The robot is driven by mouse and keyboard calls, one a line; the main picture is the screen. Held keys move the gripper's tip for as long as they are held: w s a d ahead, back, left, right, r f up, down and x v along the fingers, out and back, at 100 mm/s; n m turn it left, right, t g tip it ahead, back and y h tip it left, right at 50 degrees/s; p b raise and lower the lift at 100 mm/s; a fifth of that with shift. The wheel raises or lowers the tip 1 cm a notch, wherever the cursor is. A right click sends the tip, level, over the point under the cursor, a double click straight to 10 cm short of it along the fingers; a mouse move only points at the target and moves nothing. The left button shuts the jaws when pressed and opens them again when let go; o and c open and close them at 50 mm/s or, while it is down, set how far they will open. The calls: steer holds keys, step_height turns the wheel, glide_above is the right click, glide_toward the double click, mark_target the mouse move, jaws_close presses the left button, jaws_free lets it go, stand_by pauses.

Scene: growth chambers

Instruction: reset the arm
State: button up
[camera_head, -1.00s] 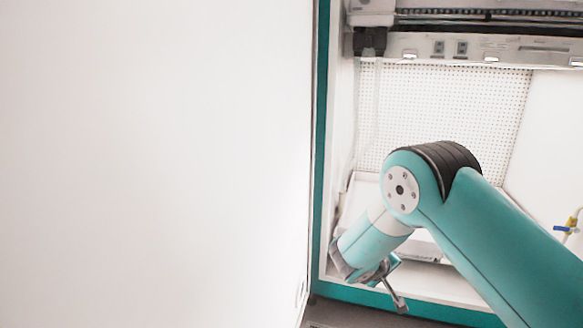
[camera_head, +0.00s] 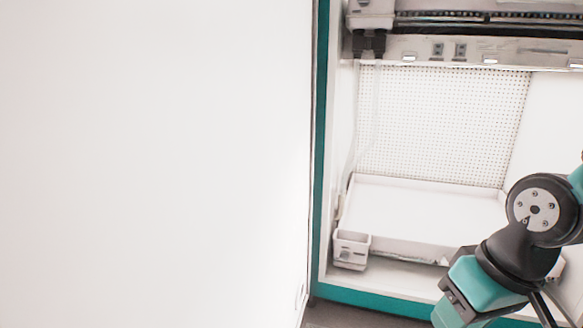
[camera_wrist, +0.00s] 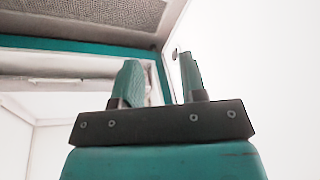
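My teal and black arm (camera_head: 535,210) is folded at the right edge of the head view, in front of the growth chamber's right side. Its lower end hangs down past the chamber's front edge, and the fingers are not clear there. In the wrist view my gripper (camera_wrist: 158,62) shows two fingers standing apart with an empty gap between them. It holds nothing.
The open chamber has a white tray (camera_head: 425,212) on its floor, a small white box (camera_head: 351,248) at the tray's left front corner, and a perforated back wall (camera_head: 445,120). A large white panel (camera_head: 150,160) fills the left. The space above the tray is clear.

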steer(key=s+a+r+n+g+y, duration=0.2)
steer(key=s+a+r+n, duration=0.3)
steer(key=s+a, duration=0.25)
step_height(320, 180, up, 37)
steer(key=p, duration=3.8)
steer(key=shift+d+r+m, duration=0.2)
steer(key=shift+d+m, duration=0.2)
steer(key=shift+d, duration=0.05)
steer(key=shift+w, duration=0.1)
